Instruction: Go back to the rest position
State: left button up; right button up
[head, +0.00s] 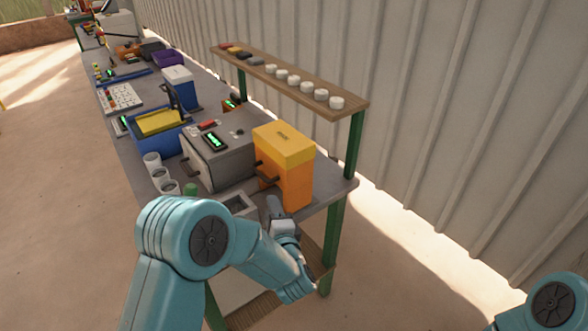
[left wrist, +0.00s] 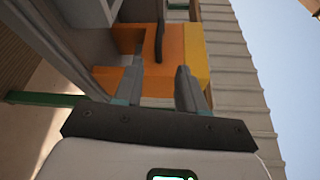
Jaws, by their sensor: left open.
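My left gripper (left wrist: 157,85) shows in the left wrist view with its two dark fingers apart and nothing between them. In the head view it (head: 274,208) is at the near end of the bench, low beside the orange block press (head: 297,187). The press has a yellow top and a dark handle on its left side; it also shows ahead of the fingers in the left wrist view (left wrist: 190,45). I cannot tell how far the fingers are from it. Only a teal joint of my right arm shows at the lower right; its gripper is out of view.
A grey machine (head: 225,158) with a green display stands left of the press. White cups (head: 160,175) stand along the bench's left edge, near a blue bin (head: 155,132). A wooden shelf (head: 352,103) holds several white pucks. A corrugated wall (head: 440,120) runs along the right. The floor at left is clear.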

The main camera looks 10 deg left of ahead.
pick_arm(q)
jog(key=s+a+f+g+h, duration=0.1)
jog(key=s+a+f+g, duration=0.1)
jog(key=a+f, duration=0.3)
jog(key=s+a+f+g+h, duration=0.1)
jog(key=s+a+f, duration=0.15)
jog(key=f, duration=0.45)
jog(key=s+d+f+n+g+h, duration=0.3)
jog(key=s+d+f+n+h, duration=0.1)
jog(key=s+f, duration=0.4)
jog(key=s+d+f+n+g+h, duration=0.2)
jog(key=s+d+n+g+h, duration=0.1)
jog(key=s, duration=0.6)
jog(key=s+d+f+n+g+h, duration=0.3)
jog(key=s+d+n+g, duration=0.2)
jog(key=s+n, duration=0.4)
jog(key=shift+s+d+f+n+g, duration=0.15)
jog(key=shift+s+d+n+g, duration=0.2)
jog(key=shift+d, duration=0.5)
